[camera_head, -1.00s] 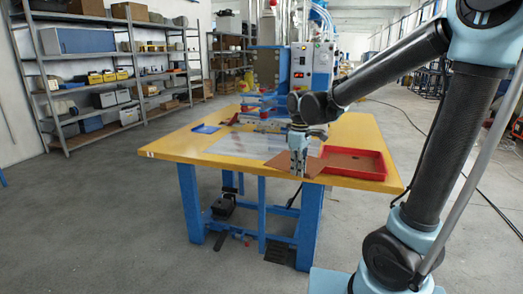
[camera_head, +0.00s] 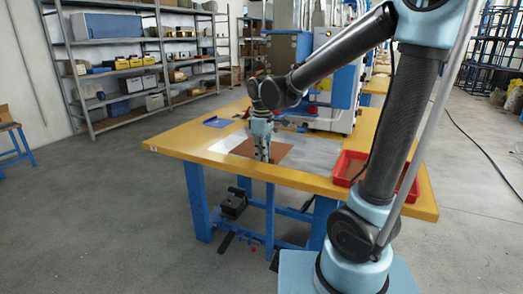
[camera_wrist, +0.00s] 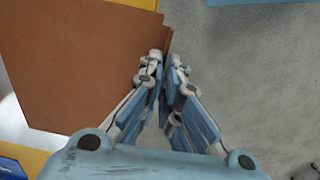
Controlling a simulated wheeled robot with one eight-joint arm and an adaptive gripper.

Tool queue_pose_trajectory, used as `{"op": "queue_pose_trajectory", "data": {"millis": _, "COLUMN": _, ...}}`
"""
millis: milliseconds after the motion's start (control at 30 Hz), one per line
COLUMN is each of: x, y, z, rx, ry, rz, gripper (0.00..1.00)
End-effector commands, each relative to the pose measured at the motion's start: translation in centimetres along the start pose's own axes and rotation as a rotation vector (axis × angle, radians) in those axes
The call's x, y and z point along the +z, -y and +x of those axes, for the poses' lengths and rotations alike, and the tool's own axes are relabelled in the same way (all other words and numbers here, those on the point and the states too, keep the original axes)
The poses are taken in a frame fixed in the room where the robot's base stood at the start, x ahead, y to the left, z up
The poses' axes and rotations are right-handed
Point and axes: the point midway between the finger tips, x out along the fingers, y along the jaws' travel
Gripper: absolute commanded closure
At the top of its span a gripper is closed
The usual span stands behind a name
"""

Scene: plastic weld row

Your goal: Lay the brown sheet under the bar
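The brown sheet (camera_head: 282,151) is over the pale plate on the yellow table, near the table's front. It also fills the upper left of the wrist view (camera_wrist: 75,60). My gripper (camera_head: 262,158) points down at the sheet's front edge. In the wrist view, its fingers (camera_wrist: 166,57) are closed together on the sheet's right-hand edge. I cannot tell whether the sheet touches the plate. The blue weld machine (camera_head: 333,85) stands behind at the back of the table. Its bar is not clearly visible; my arm hides part of that area.
A red tray (camera_head: 342,171) with brown material in it sits at the table's right, partly behind my arm. The pale plate (camera_head: 318,156) has bare room right of the sheet. A blue item (camera_head: 217,122) lies at the back left. Shelves (camera_head: 95,75) stand beyond.

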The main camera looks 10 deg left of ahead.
Motion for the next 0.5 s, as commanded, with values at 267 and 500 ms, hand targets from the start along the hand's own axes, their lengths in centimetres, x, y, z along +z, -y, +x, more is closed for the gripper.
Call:
{"op": "queue_pose_trajectory", "data": {"millis": 267, "x": 0.39, "y": -0.37, "z": 0.01, "rx": 0.000, "ry": 0.000, "rz": 0.009, "gripper": 1.00}}
{"op": "queue_pose_trajectory", "data": {"millis": 500, "x": 0.47, "y": -0.45, "z": 0.00, "rx": 0.000, "ry": 0.000, "rz": 0.010, "gripper": 1.00}}
